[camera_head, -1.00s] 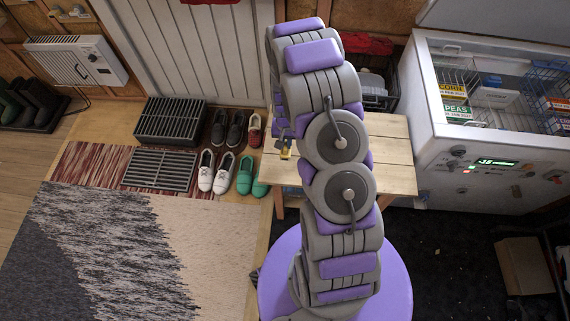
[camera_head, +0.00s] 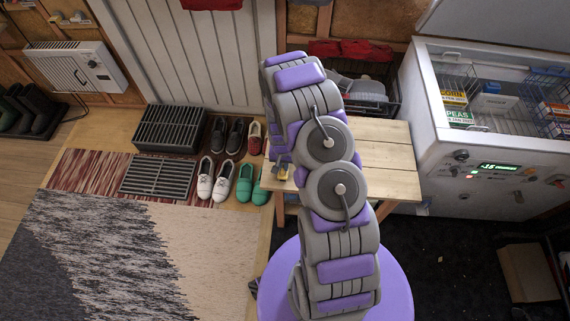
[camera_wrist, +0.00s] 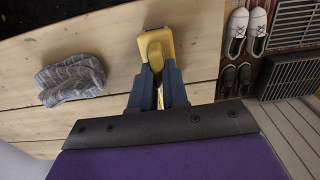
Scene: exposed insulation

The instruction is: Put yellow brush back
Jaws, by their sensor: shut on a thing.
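The yellow brush (camera_wrist: 157,45) is held between the blue-grey fingers of my gripper (camera_wrist: 159,80) in the wrist view. Its yellow back faces the camera, and a dark edge shows at its far end. My fingers cover the part nearest me. In the head view, my gripper (camera_head: 281,171) shows small at the left edge of the wooden bench (camera_head: 384,159), partly behind my arm. I cannot tell whether the brush touches the bench.
A grey knitted item (camera_wrist: 72,80) lies on the bench, left of the brush in the wrist view. Several shoes (camera_head: 226,135) and black slatted racks (camera_head: 170,128) stand left of the bench. An open white freezer (camera_head: 440,150) stands to the right. A dark basket (camera_head: 388,105) sits behind.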

